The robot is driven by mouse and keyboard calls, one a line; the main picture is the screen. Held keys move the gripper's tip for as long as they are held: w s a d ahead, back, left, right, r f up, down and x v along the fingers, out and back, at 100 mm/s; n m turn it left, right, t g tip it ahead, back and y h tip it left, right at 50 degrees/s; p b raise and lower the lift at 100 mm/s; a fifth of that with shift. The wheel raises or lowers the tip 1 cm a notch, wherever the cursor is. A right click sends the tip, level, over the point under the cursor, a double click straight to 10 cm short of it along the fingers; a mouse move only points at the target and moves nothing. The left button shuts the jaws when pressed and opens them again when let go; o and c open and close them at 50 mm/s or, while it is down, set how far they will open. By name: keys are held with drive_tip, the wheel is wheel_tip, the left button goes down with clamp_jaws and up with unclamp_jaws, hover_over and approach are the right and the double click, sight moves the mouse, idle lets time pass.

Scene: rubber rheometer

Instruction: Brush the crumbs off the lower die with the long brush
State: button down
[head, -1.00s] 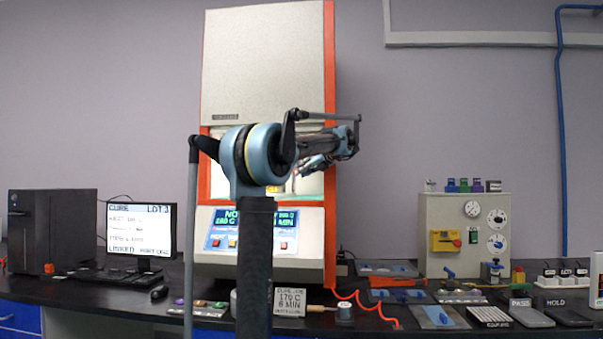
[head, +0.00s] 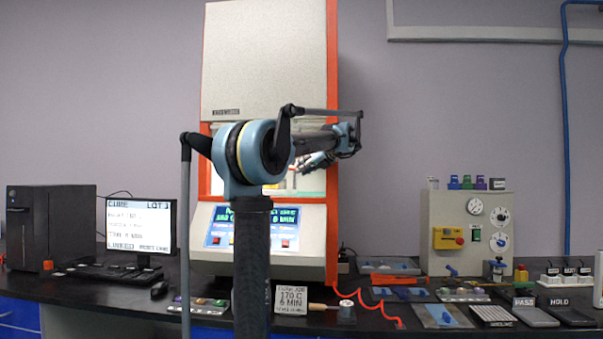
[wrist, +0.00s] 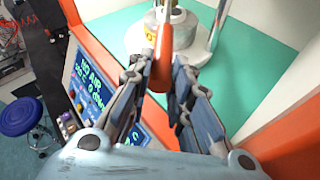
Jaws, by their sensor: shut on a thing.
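My gripper (wrist: 160,88) is shut on the orange-brown handle of the long brush (wrist: 162,58), between its two fingers in the wrist view. The handle points up the picture toward a round grey and white die stack (wrist: 180,34) inside the machine. The brush's bristles and any crumbs cannot be made out. In the head view my gripper (head: 316,161) is at the open front of the rheometer (head: 268,62), partly behind my own arm. The lower die is too small and covered to tell there.
The orange door frame (wrist: 105,45) borders the opening on both sides. The machine's blue display (wrist: 90,78) reads "NO AIR". A blue stool (wrist: 20,116) stands on the floor at left. The bench right of the machine holds a grey control box (head: 466,225) and several trays.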

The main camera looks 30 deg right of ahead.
drive_tip(key=shift+w+d+r, duration=0.25)
drive_tip(key=shift+w+d, duration=0.1)
drive_tip(key=shift+w, duration=0.15)
drive_tip(key=shift+s+d+r, duration=0.15)
drive_tip(key=shift+d+r, duration=0.05)
drive_tip(key=shift+r, duration=0.15)
drive_tip(key=shift+s, duration=0.1)
